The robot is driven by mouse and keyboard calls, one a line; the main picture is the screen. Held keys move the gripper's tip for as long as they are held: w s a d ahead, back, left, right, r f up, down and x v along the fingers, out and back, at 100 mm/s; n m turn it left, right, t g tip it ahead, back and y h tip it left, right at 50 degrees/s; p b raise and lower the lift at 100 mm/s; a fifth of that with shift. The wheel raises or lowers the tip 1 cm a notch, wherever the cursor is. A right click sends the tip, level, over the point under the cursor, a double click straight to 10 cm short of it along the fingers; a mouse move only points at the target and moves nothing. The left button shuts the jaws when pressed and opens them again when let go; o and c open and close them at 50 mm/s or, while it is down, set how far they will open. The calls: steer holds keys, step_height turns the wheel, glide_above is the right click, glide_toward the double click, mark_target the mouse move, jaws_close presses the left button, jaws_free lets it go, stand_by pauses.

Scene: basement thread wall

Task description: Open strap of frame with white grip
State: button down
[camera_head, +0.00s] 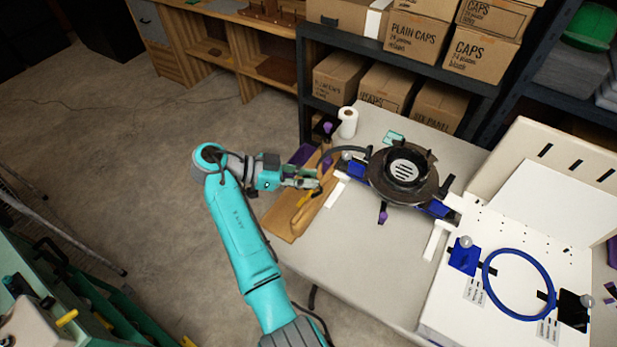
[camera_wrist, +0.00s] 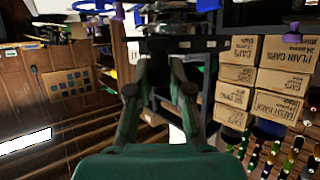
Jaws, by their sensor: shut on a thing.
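A black round cap frame (camera_head: 402,172) with a slotted plate in its middle sits on the grey table, between blue clamps (camera_head: 357,168). A dark curved strap (camera_head: 345,151) reaches left from it. A white bar (camera_head: 335,192) lies left of the frame, close to my gripper; I cannot tell whether it is the white grip. My gripper (camera_head: 316,183) is above the wooden board's right side. In the wrist view my gripper (camera_wrist: 161,60) has its fingers against a dark piece (camera_wrist: 185,44). Its link to the strap is unclear.
The wooden board (camera_head: 283,221) carries tan and yellow pieces. A white paper roll (camera_head: 347,122) stands behind. A white panel with a blue hoop (camera_head: 518,284) is at the right. Boxes (camera_head: 417,40) fill the shelf behind. The table front (camera_head: 350,285) is clear.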

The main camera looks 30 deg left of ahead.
steer(key=c, duration=1)
jaws_free()
steer(key=shift+c, duration=0.2)
steer(key=shift+d, duration=0.1)
